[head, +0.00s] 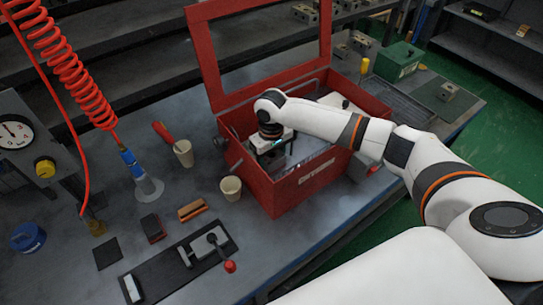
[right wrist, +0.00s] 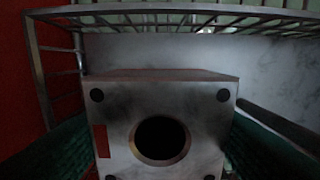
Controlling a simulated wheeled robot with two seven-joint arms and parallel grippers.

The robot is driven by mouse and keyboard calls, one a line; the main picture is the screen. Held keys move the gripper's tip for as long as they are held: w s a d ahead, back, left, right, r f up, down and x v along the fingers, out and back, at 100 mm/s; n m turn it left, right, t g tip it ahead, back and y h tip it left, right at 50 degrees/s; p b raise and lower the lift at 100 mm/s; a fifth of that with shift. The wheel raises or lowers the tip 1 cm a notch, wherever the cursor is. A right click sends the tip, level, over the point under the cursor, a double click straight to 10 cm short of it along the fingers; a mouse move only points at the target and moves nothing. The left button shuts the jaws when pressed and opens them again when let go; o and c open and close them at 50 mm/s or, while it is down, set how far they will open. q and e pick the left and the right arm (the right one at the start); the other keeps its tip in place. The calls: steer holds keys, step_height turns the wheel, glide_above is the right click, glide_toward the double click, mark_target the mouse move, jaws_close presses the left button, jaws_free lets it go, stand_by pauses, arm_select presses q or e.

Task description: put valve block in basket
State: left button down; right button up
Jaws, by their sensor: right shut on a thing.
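The valve block (right wrist: 190,103) is a grey metal cube with a large round bore and small dark holes at its corners. My right gripper (head: 271,158) reaches down inside the open red box. In the right wrist view, its green-padded fingers (right wrist: 160,145) are shut on the block from both sides. The wire basket's rail (right wrist: 190,14) and side bars show behind and left of the block. I cannot tell whether the block touches the basket floor. In the head view my gripper and arm mostly hide block and basket. My left gripper is out of view.
The red box (head: 293,197) has its lid frame (head: 200,50) raised. Two cups (head: 231,188), a brush (head: 192,208) and a black plate with a red-knobbed lever (head: 229,266) lie to its left. Another block (head: 447,91) sits on the right, near a green box (head: 398,61).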

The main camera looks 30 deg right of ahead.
steer(key=o, duration=1.3)
steer(key=shift+f, duration=0.1)
step_height(320, 180, up, 12)
steer(key=b, duration=0.1)
steer(key=shift+r, duration=0.2)
